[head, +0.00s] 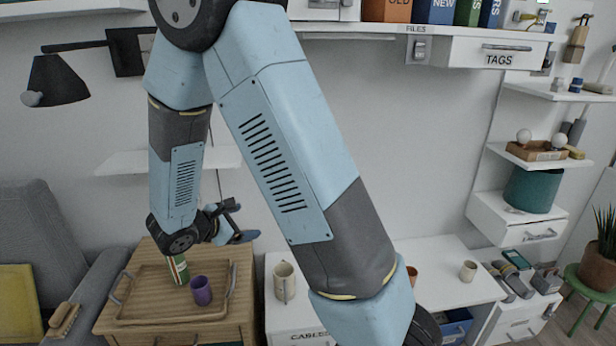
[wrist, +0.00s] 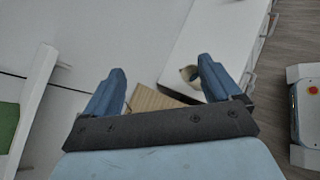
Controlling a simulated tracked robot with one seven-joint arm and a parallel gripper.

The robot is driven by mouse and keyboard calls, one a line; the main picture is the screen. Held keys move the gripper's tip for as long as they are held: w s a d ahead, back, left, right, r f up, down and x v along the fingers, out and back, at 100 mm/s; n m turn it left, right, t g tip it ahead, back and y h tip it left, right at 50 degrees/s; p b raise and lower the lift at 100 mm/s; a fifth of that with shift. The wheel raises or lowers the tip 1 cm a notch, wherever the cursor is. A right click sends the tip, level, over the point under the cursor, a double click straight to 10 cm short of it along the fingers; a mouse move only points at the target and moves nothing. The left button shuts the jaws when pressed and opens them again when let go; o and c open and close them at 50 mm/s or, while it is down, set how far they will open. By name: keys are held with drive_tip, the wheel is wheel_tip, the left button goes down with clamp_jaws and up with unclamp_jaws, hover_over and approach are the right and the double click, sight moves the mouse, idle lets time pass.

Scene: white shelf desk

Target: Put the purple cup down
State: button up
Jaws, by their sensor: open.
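The purple cup (head: 201,291) stands upright on the wooden tray (head: 152,319), which lies on a wooden cabinet (head: 243,315) at the lower left of the head view. My gripper (head: 240,221) is open and empty, above and to the right of the cup, apart from it. In the wrist view my two blue fingers are spread wide (wrist: 163,76) with nothing between them in their grip. The cup is not seen in the wrist view.
A striped can (head: 178,269) stands on the tray close beside the cup. A cream mug (head: 285,282) is on the white unit to the right; a cream mug also shows in the wrist view (wrist: 189,73). A grey armchair (head: 40,240) is at left.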

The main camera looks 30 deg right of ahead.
drive_tip(key=s+d+r+m+g+y, duration=0.45)
drive_tip(key=s+d+r+m, duration=0.35)
drive_tip(key=s+r+m, duration=0.3)
drive_tip(key=s+r+m+t+y, duration=0.4)
drive_tip(key=s+r+m+y, duration=0.2)
drive_tip(key=s+r, duration=0.5)
drive_tip(key=shift+s+a+r+m, duration=0.25)
drive_tip(key=shift+s+m, duration=0.35)
drive_tip(key=shift+s, duration=0.15)
drive_tip(key=shift+y, duration=0.25)
